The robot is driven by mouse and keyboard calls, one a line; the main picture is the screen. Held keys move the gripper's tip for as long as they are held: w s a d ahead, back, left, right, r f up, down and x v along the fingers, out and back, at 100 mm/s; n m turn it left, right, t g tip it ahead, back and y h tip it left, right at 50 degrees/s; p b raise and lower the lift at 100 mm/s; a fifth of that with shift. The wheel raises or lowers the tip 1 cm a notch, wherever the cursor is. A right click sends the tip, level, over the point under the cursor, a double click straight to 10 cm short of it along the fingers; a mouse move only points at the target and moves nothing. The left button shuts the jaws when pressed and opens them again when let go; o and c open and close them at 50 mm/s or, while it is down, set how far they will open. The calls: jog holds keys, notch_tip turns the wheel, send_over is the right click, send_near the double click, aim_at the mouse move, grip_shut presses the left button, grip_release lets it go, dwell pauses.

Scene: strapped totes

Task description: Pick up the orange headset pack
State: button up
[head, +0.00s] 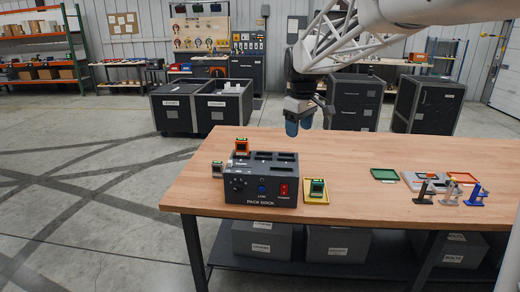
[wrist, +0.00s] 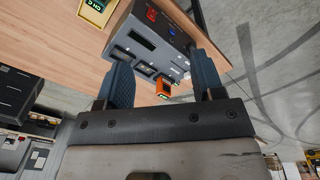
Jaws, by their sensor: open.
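The orange headset pack (head: 242,146) stands upright at the back left of the dark pack dock (head: 262,201) in the head view. It also shows in the wrist view (wrist: 163,89), between my two fingers but farther off. My gripper (head: 299,121) hangs above the far side of the table, to the right of the orange pack and apart from it. In the wrist view my gripper (wrist: 164,86) is open, with blue fingers and nothing between them. The lower part of the orange pack is hidden by the dock.
A grey pack (head: 217,169) sits left of the dock. A green pack (head: 317,187) lies on a yellow tray (head: 312,198) to its right. A green tray (head: 385,174) and several small stands are at the table's right. The middle of the wooden table (head: 350,160) is clear.

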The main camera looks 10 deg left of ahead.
jog(key=w+a+f+n, duration=0.35)
jog(key=w+a, duration=0.55)
jog(key=w, duration=0.3)
jog(key=n+g, duration=0.1)
jog(key=n, duration=0.3)
send_over(242, 140)
notch_tip(242, 140, down, 8)
jog(key=shift+w+a+r, duration=0.1)
jog(key=shift+r, duration=0.15)
jog(key=shift+f, duration=0.15)
jog(key=shift+f, duration=1.15)
jog(key=shift+f, duration=0.2)
jog(key=shift+f, duration=2.45)
jog(key=c, duration=1.1)
